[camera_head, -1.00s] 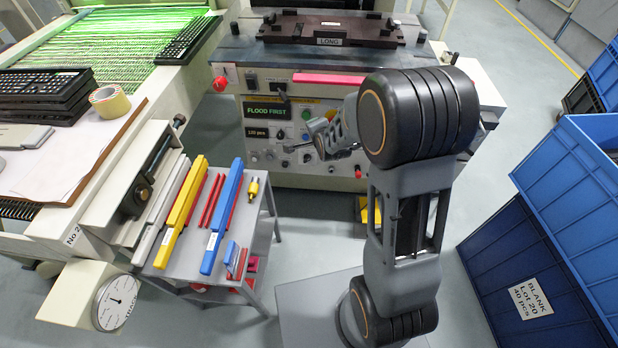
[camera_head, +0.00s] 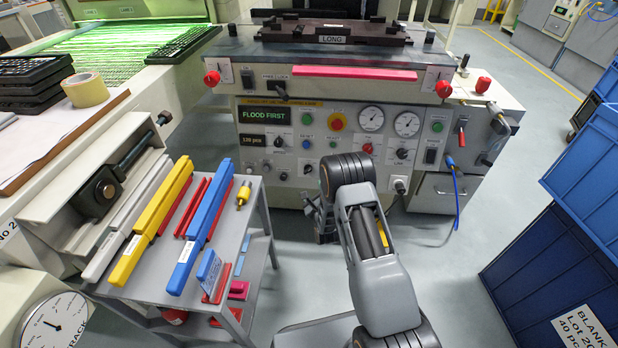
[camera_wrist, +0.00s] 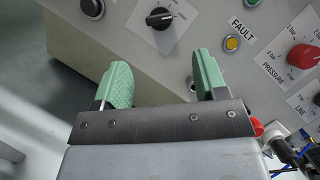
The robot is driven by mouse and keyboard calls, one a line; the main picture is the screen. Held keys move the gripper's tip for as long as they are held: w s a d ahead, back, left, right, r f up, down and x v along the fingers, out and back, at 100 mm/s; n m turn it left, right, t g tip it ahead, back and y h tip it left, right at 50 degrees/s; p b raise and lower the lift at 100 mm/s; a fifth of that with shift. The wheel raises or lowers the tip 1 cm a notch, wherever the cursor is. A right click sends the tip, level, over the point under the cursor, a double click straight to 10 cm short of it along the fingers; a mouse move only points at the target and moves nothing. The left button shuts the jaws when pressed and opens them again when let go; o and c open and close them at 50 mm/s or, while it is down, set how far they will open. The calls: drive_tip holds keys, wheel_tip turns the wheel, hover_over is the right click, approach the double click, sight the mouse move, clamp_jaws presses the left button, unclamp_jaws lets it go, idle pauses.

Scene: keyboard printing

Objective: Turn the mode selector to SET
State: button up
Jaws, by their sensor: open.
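The control panel on the machine front (camera_head: 310,178) carries several knobs, lamps and dials. In the wrist view a black pointer knob (camera_wrist: 158,17) with small printed labels sits near the top, beyond my gripper; I cannot read its labels or its setting. A black knob (camera_head: 280,143) also shows at the panel's left-centre in the head view, but I cannot tell whether it is the same one. My gripper (camera_wrist: 163,75) is open, its green fingers apart with nothing between them. In the head view my arm stands low before the panel and hides its lower middle.
A yellow FAULT lamp (camera_wrist: 232,43) and a red PRESSURE knob (camera_wrist: 303,56) lie right of the black knob. A tool cart (camera_head: 262,225) stands left of my arm, blue crates (camera_head: 545,245) stand right. Clear floor (camera_head: 440,225) lies between arm and crates.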

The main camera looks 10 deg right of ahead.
sight(308, 170)
drive_tip(key=w+b, duration=0.2)
drive_tip(key=w, duration=0.7)
drive_tip(key=shift+w+b, duration=0.2)
drive_tip(key=shift+b, duration=0.1)
drive_tip(key=c, duration=0.9)
